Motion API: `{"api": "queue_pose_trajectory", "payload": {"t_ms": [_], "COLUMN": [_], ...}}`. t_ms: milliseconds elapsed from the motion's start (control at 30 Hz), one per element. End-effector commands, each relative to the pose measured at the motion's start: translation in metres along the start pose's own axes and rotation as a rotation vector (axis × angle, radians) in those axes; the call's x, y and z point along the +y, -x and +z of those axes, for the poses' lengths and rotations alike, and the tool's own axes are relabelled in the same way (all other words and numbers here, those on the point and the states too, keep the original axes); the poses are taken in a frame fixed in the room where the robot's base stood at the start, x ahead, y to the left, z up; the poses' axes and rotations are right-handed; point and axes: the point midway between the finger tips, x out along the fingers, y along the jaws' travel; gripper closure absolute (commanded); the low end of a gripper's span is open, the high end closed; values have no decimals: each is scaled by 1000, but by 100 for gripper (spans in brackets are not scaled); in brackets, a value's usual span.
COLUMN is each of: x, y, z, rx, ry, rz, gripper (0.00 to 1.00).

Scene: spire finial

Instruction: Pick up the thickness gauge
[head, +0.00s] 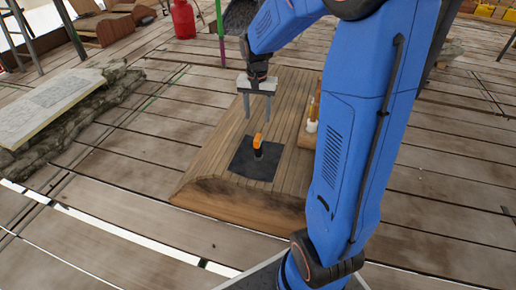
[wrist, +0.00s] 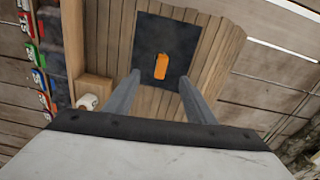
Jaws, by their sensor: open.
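The thickness gauge appears to be the small orange item (head: 258,142) on a black square mat (head: 245,168) on the wooden platform. In the head view a dark lower part shows beneath its orange top. In the wrist view the orange item (wrist: 161,66) lies beyond the fingertips, between their lines, with the dark mat (wrist: 150,32) around it. My gripper (head: 258,115) is open and empty, pointing down above and behind the item in the head view. Its two fingers also show in the wrist view (wrist: 160,78), apart from the item.
A wooden box (head: 307,134) with a white-and-amber item (head: 312,118) stands right of the mat, partly behind my blue arm. Coloured labelled items (wrist: 38,77) line the wrist view's left side. A stone slab (head: 45,105) lies at left. The platform left of the mat is clear.

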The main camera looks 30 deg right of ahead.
Motion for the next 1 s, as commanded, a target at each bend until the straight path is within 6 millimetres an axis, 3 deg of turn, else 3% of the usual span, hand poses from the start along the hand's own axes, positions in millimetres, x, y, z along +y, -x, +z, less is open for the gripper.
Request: {"api": "queue_pose_trajectory", "payload": {"t_ms": [100, 267, 433, 1000], "x": [-4, -6, -6, -4], "y": [-18, -29, -47, -141], "z": [-16, -25, -26, -22], "rx": [-20, -32, -35, -35], "ry": [-41, -70, -75, -74], "rz": [15, 24, 26, 26], "gripper": [50, 50, 50, 50]}}
